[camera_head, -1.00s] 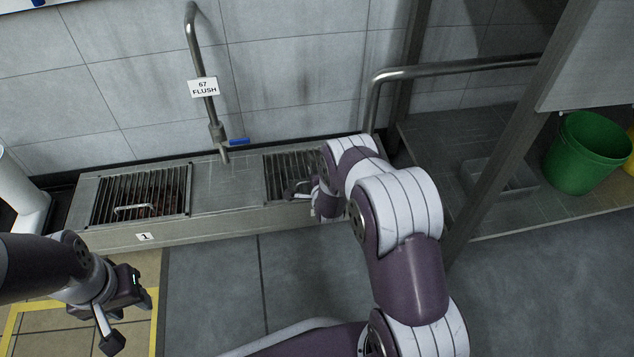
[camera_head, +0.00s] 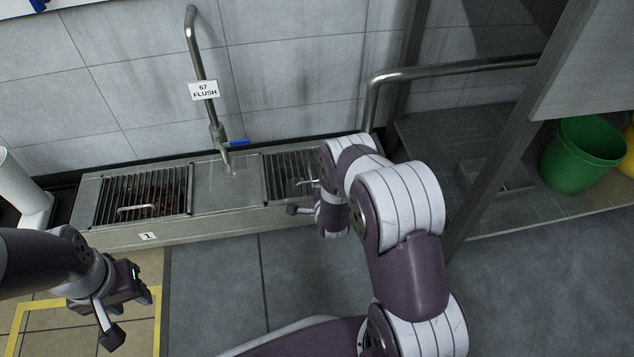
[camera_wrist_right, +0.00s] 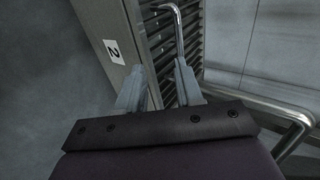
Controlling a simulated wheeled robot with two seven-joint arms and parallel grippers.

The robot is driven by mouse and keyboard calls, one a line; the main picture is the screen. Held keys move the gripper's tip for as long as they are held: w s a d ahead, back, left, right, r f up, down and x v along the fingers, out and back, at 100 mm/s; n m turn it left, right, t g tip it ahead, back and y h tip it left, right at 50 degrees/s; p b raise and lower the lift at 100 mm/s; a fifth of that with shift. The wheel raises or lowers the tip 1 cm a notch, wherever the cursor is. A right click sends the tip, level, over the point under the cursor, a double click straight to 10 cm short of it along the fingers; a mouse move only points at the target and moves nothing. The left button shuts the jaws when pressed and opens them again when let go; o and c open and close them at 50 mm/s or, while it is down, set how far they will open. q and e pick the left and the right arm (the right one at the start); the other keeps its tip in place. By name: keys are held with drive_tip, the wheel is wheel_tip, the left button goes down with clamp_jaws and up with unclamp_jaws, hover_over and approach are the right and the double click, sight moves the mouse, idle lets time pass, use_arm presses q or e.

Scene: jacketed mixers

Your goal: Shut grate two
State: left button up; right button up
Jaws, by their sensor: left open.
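Grate two (camera_head: 283,173) is the right-hand barred grate in the steel trough, and it appears to lie flat in its opening. My right arm hides its right end. Its bent metal handle (camera_head: 307,182) shows beside my wrist and also in the right wrist view (camera_wrist_right: 179,28). The "2" label (camera_wrist_right: 113,52) is on the trough front in that view. My right gripper (camera_wrist_right: 160,88) is open and empty, its fingers apart, near the trough's front edge and clear of the handle. My left gripper (camera_head: 126,314) is open and empty at the lower left, away from the trough.
Grate one (camera_head: 145,193) lies at the trough's left, above a "1" label (camera_head: 148,236). A flush pipe (camera_head: 207,110) with a blue lever (camera_head: 239,142) stands behind the trough. A bent rail (camera_head: 450,69), a post and a green bucket (camera_head: 580,155) are at the right.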

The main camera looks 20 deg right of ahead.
use_arm(q)
wheel_tip(320, 180, up, 5)
drive_tip(key=p, duration=0.3)
drive_tip(key=shift+r+p, duration=0.2)
drive_tip(key=shift+p, duration=0.1)
use_arm(e)
drive_tip(key=v, duration=0.8)
drive_tip(key=shift+w+r, duration=0.25)
drive_tip(key=shift+r, duration=0.2)
